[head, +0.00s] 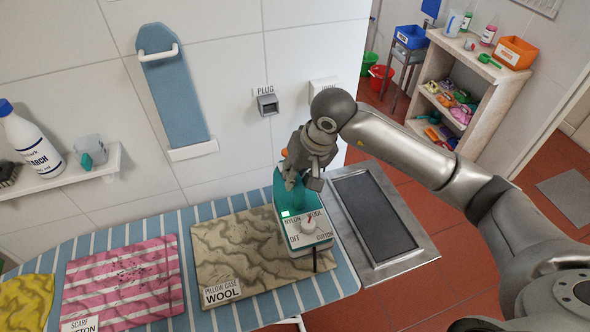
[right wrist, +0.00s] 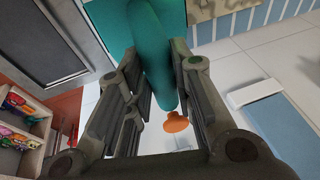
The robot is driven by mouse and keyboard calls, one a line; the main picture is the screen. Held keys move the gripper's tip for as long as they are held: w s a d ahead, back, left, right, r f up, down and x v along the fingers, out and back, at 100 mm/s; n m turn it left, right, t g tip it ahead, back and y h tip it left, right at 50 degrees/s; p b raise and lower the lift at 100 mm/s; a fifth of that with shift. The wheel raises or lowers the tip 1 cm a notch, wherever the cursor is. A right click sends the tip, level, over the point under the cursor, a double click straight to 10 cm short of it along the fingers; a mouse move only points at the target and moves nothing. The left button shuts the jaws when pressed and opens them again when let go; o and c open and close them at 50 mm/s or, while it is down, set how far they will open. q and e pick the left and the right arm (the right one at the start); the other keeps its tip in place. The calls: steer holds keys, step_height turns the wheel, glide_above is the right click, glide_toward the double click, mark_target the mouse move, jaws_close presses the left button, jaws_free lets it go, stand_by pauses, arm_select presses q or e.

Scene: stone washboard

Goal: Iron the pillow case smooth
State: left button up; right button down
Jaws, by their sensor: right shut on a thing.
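The pillow case (head: 235,245) is a tan, wrinkled cloth lying on the striped ironing board (head: 150,240), with a tag reading PILLOW CASE WOOL (head: 223,292). A teal iron (head: 292,212) with a white dial marked OFF, NYLON, WOOL and COTTON stands at the pillow case's right edge. The dial's red pointer is near WOOL. My right gripper (head: 303,182) is shut on the iron's handle. In the right wrist view the teal handle (right wrist: 150,60) lies between the fingers (right wrist: 160,95), with an orange knob (right wrist: 178,122) beyond. My left gripper is not in view.
A metal rest plate (head: 372,215) adjoins the board's right end. A pink striped scarf (head: 120,283) and a yellow cloth (head: 25,300) lie to the left. A plug socket (head: 267,103) is on the wall. A shelf with a starch bottle (head: 30,140) is at left.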

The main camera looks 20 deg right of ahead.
steer(key=shift+f+b, duration=0.5)
steer(key=shift+f, duration=0.6)
steer(key=shift+w+f+b, duration=0.1)
steer(key=shift+f+b, duration=0.4)
steer(key=shift+f, duration=0.9)
steer(key=shift+f+b, duration=0.7)
steer(key=shift+b, duration=0.3)
steer(key=shift+a, duration=0.15)
